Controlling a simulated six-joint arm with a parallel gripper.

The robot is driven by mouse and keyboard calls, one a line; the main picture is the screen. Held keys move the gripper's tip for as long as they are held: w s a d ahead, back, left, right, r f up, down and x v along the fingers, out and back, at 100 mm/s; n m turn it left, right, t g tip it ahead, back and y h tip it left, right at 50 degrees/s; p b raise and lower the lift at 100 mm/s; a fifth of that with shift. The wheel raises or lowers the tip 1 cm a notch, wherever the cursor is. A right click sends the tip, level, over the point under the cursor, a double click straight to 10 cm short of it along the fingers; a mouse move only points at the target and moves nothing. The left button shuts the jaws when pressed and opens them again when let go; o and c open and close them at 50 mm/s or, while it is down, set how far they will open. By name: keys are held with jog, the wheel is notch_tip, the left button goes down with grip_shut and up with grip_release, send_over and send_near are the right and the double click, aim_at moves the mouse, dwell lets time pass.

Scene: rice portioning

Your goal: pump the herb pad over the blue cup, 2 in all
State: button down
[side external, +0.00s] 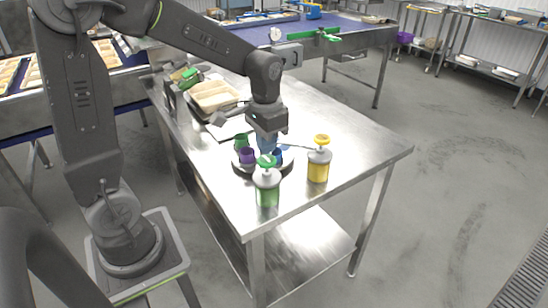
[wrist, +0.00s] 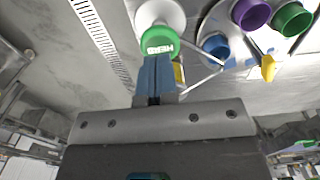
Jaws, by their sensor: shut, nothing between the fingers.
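The herb dispenser (side external: 267,188) is a clear bottle with green contents, standing near the table's front corner. Its green pad (side external: 266,161) is marked HERB in the wrist view (wrist: 160,41). The blue cup (side external: 278,158) stands on a round turntable, partly hidden in the side view; it also shows in the wrist view (wrist: 215,46). A thin pale spout reaches from the herb dispenser toward the blue cup. My gripper (side external: 266,150) is shut and empty, fingers pointing down at the pad; in the wrist view its tips (wrist: 155,60) overlap the pad's edge. I cannot tell whether they touch it.
A purple cup (side external: 247,157) and a green cup (side external: 241,140) share the turntable (side external: 241,167). A yellow dispenser (side external: 318,168) stands close to the right. A tray (side external: 213,96) lies at the back left. The table's right side is clear.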

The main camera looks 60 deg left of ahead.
aim_at(267, 159)
jog(key=shift+f, duration=1.85)
jog(key=shift+r, duration=1.85)
jog(key=shift+f, duration=0.15)
jog(key=shift+f, duration=1.7)
jog(key=shift+r, duration=1.85)
